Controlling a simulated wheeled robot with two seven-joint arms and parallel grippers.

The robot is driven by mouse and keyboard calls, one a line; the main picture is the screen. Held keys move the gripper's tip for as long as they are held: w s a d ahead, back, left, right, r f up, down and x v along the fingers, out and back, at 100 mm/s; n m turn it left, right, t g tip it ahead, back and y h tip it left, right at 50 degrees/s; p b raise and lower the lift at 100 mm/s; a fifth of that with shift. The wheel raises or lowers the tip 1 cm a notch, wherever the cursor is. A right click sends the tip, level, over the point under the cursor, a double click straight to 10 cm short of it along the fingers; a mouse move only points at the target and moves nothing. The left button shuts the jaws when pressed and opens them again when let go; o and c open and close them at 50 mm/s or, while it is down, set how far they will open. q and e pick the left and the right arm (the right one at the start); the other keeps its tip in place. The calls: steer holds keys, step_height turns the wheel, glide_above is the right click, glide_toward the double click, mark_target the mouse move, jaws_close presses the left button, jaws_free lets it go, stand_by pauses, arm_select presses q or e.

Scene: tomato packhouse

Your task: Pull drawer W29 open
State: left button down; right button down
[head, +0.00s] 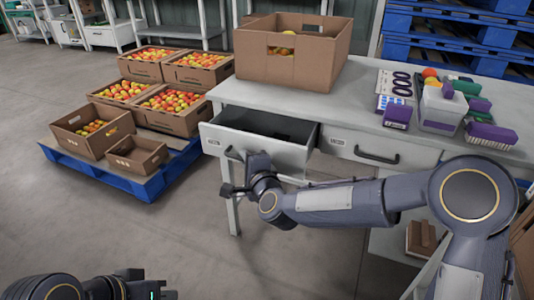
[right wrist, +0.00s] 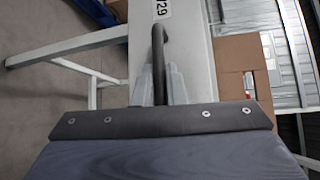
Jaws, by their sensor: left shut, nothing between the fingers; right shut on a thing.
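The drawer (head: 285,153) at the left end of the grey table is pulled part way out, with its inside showing and a dark thing lying in it. Its label reads "29" in the right wrist view (right wrist: 162,8), with the rest cut off. My right gripper (head: 236,160) is at the front of this drawer, shut on its dark bar handle (right wrist: 158,45). The pale fingers (right wrist: 160,85) show on both sides of the bar. My left gripper (head: 150,288) is low at the bottom left, away from the table, shut and empty.
A second drawer (head: 380,150) to the right is closed. On the table (head: 345,105) stand a large cardboard box (head: 280,68), a purple-and-white container (head: 440,108) and brushes. A blue pallet (head: 150,185) with tomato boxes lies left of the drawer. The floor in front is clear.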

steer(key=s+a+b, duration=0.1)
steer(key=s+a, duration=0.2)
steer(key=s, duration=0.6)
steer(key=shift+s, duration=0.15)
steer(key=c, duration=1.5)
jaws_free()
steer(key=p+v, duration=0.1)
steer(key=v, duration=0.6)
steer(key=shift+s+d, duration=0.2)
steer(key=shift+s, duration=0.15)
